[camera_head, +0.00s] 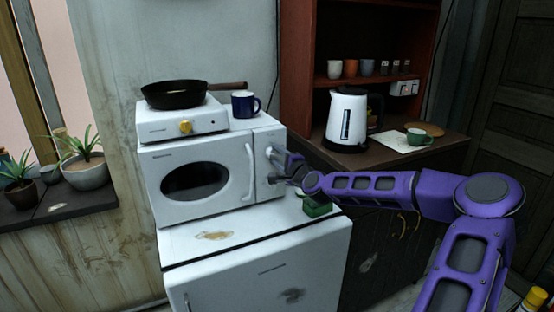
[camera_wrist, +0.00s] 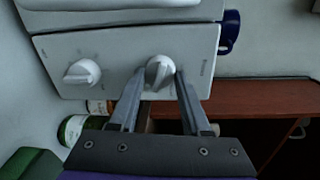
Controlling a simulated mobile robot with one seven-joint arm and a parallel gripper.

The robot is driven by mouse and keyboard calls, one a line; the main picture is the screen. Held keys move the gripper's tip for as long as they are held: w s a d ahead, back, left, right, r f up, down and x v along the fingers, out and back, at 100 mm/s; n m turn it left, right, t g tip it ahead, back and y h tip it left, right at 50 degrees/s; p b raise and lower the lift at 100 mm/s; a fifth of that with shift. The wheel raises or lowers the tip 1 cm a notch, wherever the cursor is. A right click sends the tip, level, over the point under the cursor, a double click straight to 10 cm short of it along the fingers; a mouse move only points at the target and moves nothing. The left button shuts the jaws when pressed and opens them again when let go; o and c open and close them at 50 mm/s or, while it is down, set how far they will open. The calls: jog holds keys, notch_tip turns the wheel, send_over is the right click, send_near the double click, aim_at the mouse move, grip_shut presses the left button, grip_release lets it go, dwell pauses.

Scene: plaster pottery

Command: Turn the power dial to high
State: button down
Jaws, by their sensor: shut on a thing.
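The white microwave (camera_head: 207,158) stands on a white cabinet, with a control panel at its right side. In the wrist view the panel (camera_wrist: 120,50) carries two round white dials, and its small lettering is not legible. My gripper (camera_wrist: 158,80) is shut on the dial (camera_wrist: 159,70) nearer the blue mug, the upper one on the microwave, with a finger at each side of it. The other dial (camera_wrist: 82,73) is free. In the head view my gripper (camera_head: 284,160) is at the panel and partly hides the dials.
A hotplate (camera_head: 183,122) with a black pan (camera_head: 175,95) and a blue mug (camera_head: 245,104) stand on the microwave. A small green object (camera_head: 318,207) lies below my wrist. A white kettle (camera_head: 347,118) and a green cup (camera_head: 418,137) stand on the wooden shelf to the right.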

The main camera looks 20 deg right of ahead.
jog(key=m+b, duration=0.1)
jog(key=m, duration=0.2)
jog(key=m+b, duration=0.1)
jog(key=m, duration=0.3)
jog(key=shift+f+y, duration=0.2)
jog(key=shift+y, duration=0.1)
jog(key=m+b, duration=0.1)
jog(key=m, duration=0.3)
jog(key=shift+t+b, duration=0.3)
jog(key=shift+m, duration=1.2)
jog(key=shift+r, duration=0.1)
jog(key=shift+c, duration=1.8)
grip_release()
jog(key=shift+s, duration=0.1)
jog(key=s+d, duration=0.1)
jog(key=s, duration=1.6)
jog(key=shift+d, duration=0.4)
